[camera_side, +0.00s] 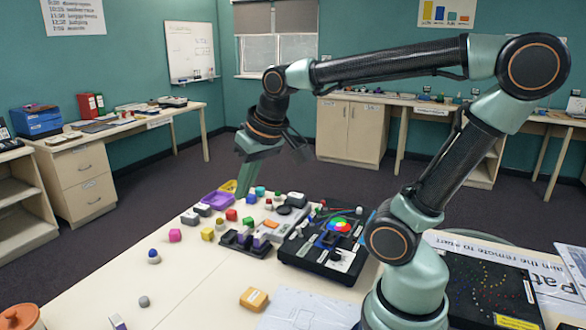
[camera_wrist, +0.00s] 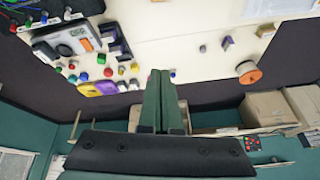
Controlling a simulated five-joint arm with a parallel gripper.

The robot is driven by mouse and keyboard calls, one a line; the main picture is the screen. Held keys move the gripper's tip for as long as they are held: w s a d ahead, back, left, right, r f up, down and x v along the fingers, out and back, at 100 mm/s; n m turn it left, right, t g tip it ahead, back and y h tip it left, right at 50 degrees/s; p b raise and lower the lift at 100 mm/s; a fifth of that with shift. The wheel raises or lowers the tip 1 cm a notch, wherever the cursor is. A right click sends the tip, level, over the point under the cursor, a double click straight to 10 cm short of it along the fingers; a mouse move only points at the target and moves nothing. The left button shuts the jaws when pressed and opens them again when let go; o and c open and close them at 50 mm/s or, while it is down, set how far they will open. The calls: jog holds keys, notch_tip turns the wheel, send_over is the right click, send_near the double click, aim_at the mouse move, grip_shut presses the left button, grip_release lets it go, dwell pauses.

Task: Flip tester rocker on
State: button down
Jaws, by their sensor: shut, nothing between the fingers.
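My gripper (camera_side: 244,186) hangs above the far left part of the white table, with its green fingers pointing down. In the wrist view the two fingers (camera_wrist: 160,74) lie side by side, shut with nothing between them. A grey device with a dark round part and an orange piece (camera_wrist: 86,45) lies at upper left in the wrist view, apart from the fingers. The orange piece also shows in the side view (camera_side: 271,224). I cannot tell for sure that this is the tester, or which way any rocker is tipped.
Small coloured blocks and a purple tray (camera_side: 220,199) crowd the table's far side. A yellow block (camera_side: 254,299) lies near the front. The table's left front is mostly clear.

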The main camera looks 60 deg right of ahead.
jog(key=w+d+m+g, duration=0.1)
jog(key=w+d+m, duration=0.3)
jog(key=d, duration=0.2)
jog(key=m+g, duration=0.3)
jog(key=m, duration=0.7)
send_over(267, 220)
jog(key=s+a, duration=0.1)
jog(key=s, duration=0.1)
notch_tip(267, 220, down, 8)
jog(key=r, duration=0.1)
jog(key=shift+d+f+m, duration=0.3)
jog(key=shift+f+m, duration=0.1)
jog(key=shift+f, duration=0.15)
jog(key=f, duration=0.4)
jog(key=w+f, duration=0.1)
jog(key=f, duration=0.9)
jog(key=shift+w, duration=0.35)
